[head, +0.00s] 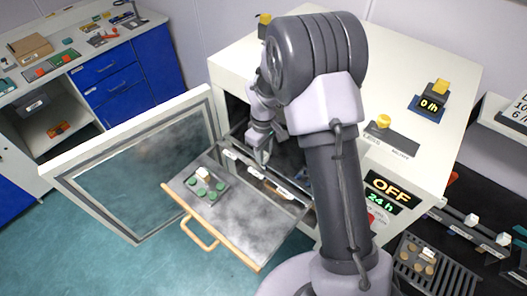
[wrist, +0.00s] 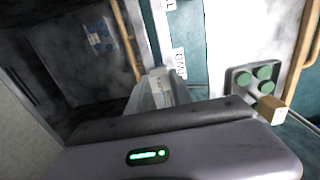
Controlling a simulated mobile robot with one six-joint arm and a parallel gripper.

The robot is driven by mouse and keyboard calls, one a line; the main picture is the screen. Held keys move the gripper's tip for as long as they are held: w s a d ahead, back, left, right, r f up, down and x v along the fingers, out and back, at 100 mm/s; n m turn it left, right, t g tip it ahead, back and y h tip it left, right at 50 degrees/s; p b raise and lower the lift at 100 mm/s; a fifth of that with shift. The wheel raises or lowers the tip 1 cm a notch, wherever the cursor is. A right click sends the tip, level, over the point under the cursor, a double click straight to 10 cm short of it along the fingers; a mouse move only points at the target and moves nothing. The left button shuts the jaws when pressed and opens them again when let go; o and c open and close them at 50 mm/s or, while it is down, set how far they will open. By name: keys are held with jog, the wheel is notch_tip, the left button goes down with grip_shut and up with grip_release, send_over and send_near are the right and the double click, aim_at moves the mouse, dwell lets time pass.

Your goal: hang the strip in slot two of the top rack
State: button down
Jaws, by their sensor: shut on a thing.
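My gripper (head: 262,158) is at the oven's open front, above the back edge of the pulled-out rack (head: 240,218). In the wrist view my gripper (wrist: 152,92) is shut on a pale piece with a small printed label (wrist: 160,88), which I take to be the strip. Most of it is hidden by the fingers and palm. White slot labels (head: 284,190) run along the rack's back bar; one beside the fingers in the wrist view (wrist: 180,62) seems to read TWO. Whether the strip touches the bar cannot be told.
The rack carries a grey holder (head: 221,188) with green pucks and a pale block, and has a wooden handle (head: 197,236). The oven door (head: 75,178) stands open at left. The oven display (head: 390,190) reads OFF. Another holder (head: 401,257) sits at lower right.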

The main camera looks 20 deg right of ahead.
jog(key=shift+f+b, duration=0.75)
jog(key=shift+f, duration=0.35)
jog(key=c, duration=1.1)
grip_release()
jog(key=shift+o, duration=0.2)
jog(key=shift+r, duration=0.1)
notch_tip(320, 180, up, 6)
jog(key=p, duration=0.4)
jog(key=shift+p, duration=0.3)
jog(key=shift+r, duration=0.1)
